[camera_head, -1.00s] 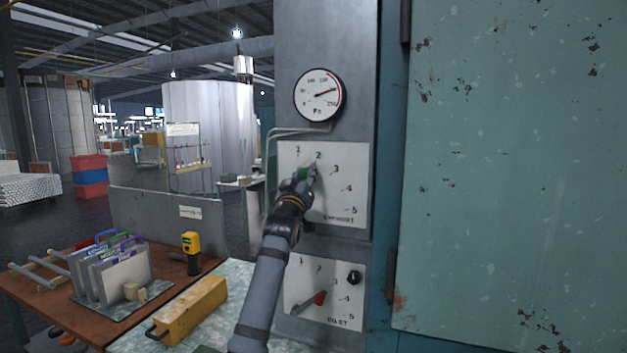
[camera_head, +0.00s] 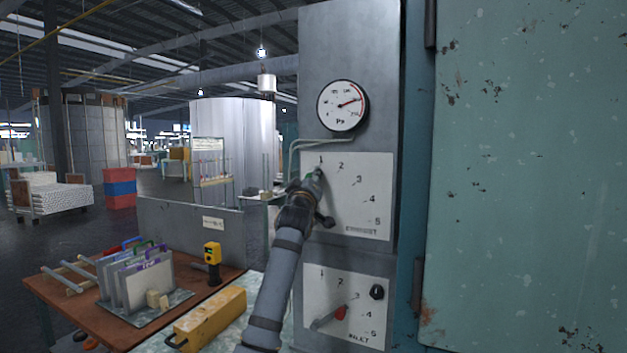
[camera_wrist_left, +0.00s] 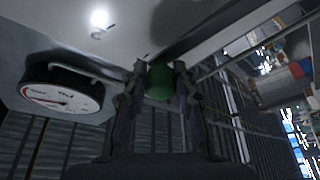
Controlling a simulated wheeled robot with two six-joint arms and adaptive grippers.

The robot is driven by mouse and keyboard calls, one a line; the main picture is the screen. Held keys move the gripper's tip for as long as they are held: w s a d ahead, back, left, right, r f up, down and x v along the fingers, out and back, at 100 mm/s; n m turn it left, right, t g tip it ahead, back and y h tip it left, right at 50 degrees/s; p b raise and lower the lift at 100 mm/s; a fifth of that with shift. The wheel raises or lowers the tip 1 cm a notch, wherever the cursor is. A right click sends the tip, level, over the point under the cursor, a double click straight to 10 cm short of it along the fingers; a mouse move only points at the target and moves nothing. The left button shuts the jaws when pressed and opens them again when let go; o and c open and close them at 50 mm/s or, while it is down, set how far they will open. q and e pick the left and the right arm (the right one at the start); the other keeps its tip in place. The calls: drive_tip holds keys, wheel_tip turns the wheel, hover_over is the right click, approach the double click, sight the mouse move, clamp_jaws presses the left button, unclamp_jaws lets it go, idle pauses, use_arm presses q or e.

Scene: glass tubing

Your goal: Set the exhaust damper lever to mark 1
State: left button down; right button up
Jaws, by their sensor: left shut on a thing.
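The exhaust damper plate (camera_head: 355,205) is a white panel marked 1 to 5 on the grey column. My left gripper (camera_head: 313,183) is at its upper left, just below mark 1, and covers most of the lever. In the left wrist view the lever's green knob (camera_wrist_left: 160,80) sits between the two fingers of my left gripper (camera_wrist_left: 160,90), which are shut on it. The lever's pointing end is hidden behind the gripper, so its exact line to mark 1 cannot be told. My right gripper is not in view.
A round gauge (camera_head: 342,105) is above the plate; it also shows in the left wrist view (camera_wrist_left: 62,95). Below is the inlet plate (camera_head: 347,305) with a red-knobbed lever (camera_head: 340,312) and a black knob (camera_head: 376,292). A yellow box (camera_head: 210,318) and a folder rack (camera_head: 150,310) stand at lower left.

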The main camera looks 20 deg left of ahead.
use_arm(q)
drive_tip(key=shift+f, duration=0.1)
drive_tip(key=c, duration=1.3)
unclamp_jaws()
drive_tip(key=shift+o, duration=1.2)
drive_tip(key=shift+a, duration=0.2)
drive_tip(key=v, duration=1.2)
